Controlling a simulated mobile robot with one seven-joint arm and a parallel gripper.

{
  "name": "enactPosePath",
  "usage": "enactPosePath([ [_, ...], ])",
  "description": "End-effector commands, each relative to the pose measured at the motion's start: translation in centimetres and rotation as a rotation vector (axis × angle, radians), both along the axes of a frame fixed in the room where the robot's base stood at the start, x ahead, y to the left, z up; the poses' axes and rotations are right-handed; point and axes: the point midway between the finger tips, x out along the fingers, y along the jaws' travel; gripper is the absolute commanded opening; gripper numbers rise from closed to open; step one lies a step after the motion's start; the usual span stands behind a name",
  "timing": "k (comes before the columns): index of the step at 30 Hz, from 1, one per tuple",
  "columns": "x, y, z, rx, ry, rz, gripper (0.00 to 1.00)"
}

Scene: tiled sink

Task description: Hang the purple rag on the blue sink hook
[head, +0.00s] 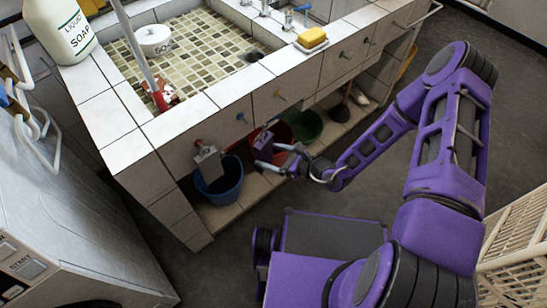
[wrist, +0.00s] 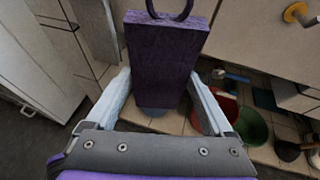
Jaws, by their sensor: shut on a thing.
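The purple rag (wrist: 160,65) is a flat dark purple slab with a ring at its top. My gripper (wrist: 158,102) is shut on it, a finger at each side, and holds it upright with the ring up. In the head view the rag (head: 263,139) and my gripper (head: 266,152) are in front of the tiled sink front. The blue sink hook (head: 241,117) is on that front, above and left of the rag. The ring looks apart from the hook in the head view. I cannot make out the blue hook in the wrist view.
A grey rag (head: 208,163) hangs to the left. A yellow hook (head: 280,96) is to the right. Blue (head: 221,183), red and green (head: 304,125) buckets stand below on the tiled shelf. A white machine (head: 75,215) is at the left, a white basket (head: 515,240) at the right.

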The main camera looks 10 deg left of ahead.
Motion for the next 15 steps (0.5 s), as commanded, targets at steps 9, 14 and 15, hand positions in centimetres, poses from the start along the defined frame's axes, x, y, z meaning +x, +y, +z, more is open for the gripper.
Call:
enactPosePath([
  [9,1.3,1.5,-0.3,0.000,-0.002,0.002,0.31],
  [14,1.9,2.2,-0.4,0.000,-0.001,0.000,0.31],
  [15,2.1,2.4,-0.4,0.000,-0.001,0.000,0.31],
])
